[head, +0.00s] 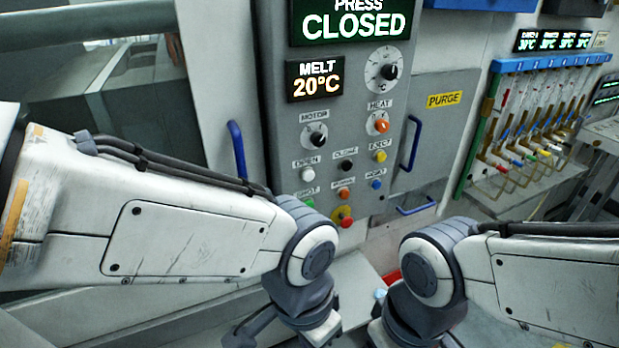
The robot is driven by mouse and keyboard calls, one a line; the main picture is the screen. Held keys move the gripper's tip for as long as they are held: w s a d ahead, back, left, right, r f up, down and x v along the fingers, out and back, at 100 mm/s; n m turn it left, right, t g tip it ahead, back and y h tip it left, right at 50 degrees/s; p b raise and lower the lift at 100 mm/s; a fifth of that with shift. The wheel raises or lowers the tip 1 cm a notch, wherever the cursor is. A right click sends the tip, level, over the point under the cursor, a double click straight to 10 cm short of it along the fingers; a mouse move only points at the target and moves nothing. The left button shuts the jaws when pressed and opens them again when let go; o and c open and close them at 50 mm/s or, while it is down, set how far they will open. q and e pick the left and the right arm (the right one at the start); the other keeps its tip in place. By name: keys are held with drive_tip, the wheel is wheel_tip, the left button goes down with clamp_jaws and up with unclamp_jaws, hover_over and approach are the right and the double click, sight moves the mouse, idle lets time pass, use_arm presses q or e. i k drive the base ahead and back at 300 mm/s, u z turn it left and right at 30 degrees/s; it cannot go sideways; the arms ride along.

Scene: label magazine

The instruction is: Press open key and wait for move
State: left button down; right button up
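The grey control panel (328,110) stands at centre. The open key (308,174) is a pale round button under a label reading OPEN, at the panel's left. The display (350,22) above reads PRESS CLOSED in green-white letters. My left gripper (285,336) is at the bottom centre, below the panel and apart from the open key; its fingertips are cut off by the frame edge. My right gripper (405,336) is at the bottom, to the right of the left one, also cut off. What either gripper holds is hidden.
Other panel controls are a dark close key (346,165), a yellow eject key (379,157), a red stop button (342,213) and several knobs. Blue handles (237,150) flank the panel. A rack with numbered slots (545,65) stands at right. Space before the keys looks clear.

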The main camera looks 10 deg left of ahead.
sight(308, 175)
drive_tip(key=u, duration=1.7)
drive_tip(key=k, duration=0.9)
drive_tip(key=z, duration=1.1)
drive_tip(key=i, duration=0.5)
